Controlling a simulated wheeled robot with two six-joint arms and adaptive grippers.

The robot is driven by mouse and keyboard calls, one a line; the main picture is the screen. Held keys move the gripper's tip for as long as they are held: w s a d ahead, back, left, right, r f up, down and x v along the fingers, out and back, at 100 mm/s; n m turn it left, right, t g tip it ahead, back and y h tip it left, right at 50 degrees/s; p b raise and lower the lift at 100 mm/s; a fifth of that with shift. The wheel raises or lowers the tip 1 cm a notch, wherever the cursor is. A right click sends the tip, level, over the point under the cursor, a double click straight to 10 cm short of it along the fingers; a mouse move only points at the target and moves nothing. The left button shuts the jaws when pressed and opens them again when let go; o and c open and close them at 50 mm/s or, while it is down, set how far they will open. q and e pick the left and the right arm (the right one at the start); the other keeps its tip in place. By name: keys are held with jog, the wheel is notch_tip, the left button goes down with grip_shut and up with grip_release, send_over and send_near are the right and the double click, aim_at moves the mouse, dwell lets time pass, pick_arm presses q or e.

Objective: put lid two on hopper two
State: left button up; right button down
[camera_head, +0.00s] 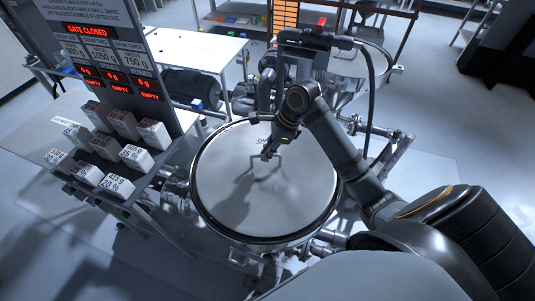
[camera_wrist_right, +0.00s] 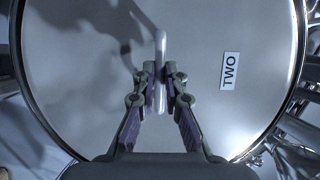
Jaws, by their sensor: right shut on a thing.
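Lid two (camera_head: 240,205) is a large round pale disc with a dark rim and a bar handle. In the right wrist view, the lid (camera_wrist_right: 80,90) carries a white "TWO" label (camera_wrist_right: 230,70). My right gripper (camera_head: 267,154) is over the lid, its fingers shut on the upright handle (camera_wrist_right: 160,60). The lid covers the top of hopper two, whose metal body (camera_head: 225,238) shows below the rim. Whether the lid rests on the hopper's rim or hangs just above it, I cannot tell. My left gripper is not in view.
A dark display panel (camera_head: 110,60) reads "GATE CLOSED" and several "EMPTY" lines. Open floor lies at right.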

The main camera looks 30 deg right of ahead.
jog(key=shift+f+b, duration=0.35)
jog(key=shift+f, duration=0.05)
jog(key=shift+f, duration=0.3)
dwell(0.3)
jog(key=c, duration=1.4)
grip_release()
jog(key=shift+o, duration=0.3)
jog(key=shift+f, duration=0.1)
jog(key=v, duration=1.2)
